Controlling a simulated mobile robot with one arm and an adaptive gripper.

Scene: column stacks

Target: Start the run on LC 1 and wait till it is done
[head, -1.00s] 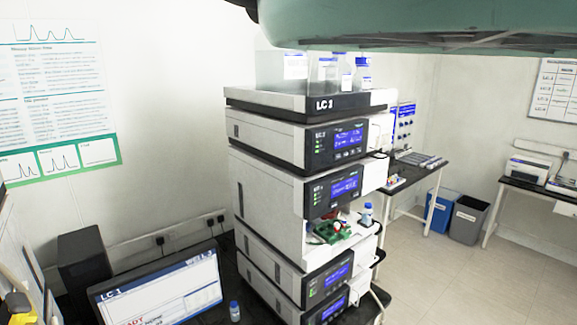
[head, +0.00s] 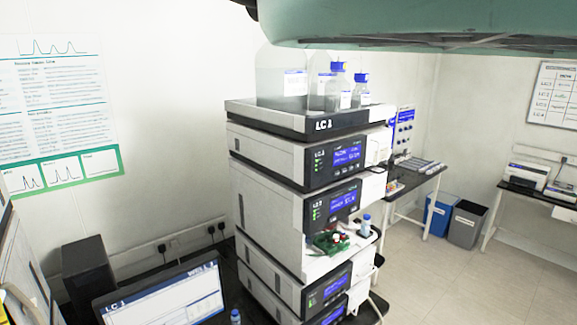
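The LC 1 stack (head: 268,215) stands in the middle of the head view as a tower of white and black modules. Its top tray (head: 300,121) carries the LC label and clear bottles with blue caps. Blue displays (head: 347,156) are lit on the module fronts, with small green lights beside them. The monitor (head: 165,295) at the lower left shows an LC header and a mostly white page; its text is too small to read and its lower part is cut off. My gripper is not in view.
A black box (head: 87,277) stands behind the monitor, and a small blue-capped bottle (head: 235,317) beside it. A side bench (head: 415,180), blue bin (head: 440,213) and grey bin (head: 467,223) stand to the right. A printer (head: 525,176) sits farther right. Open floor (head: 480,280) lies at lower right.

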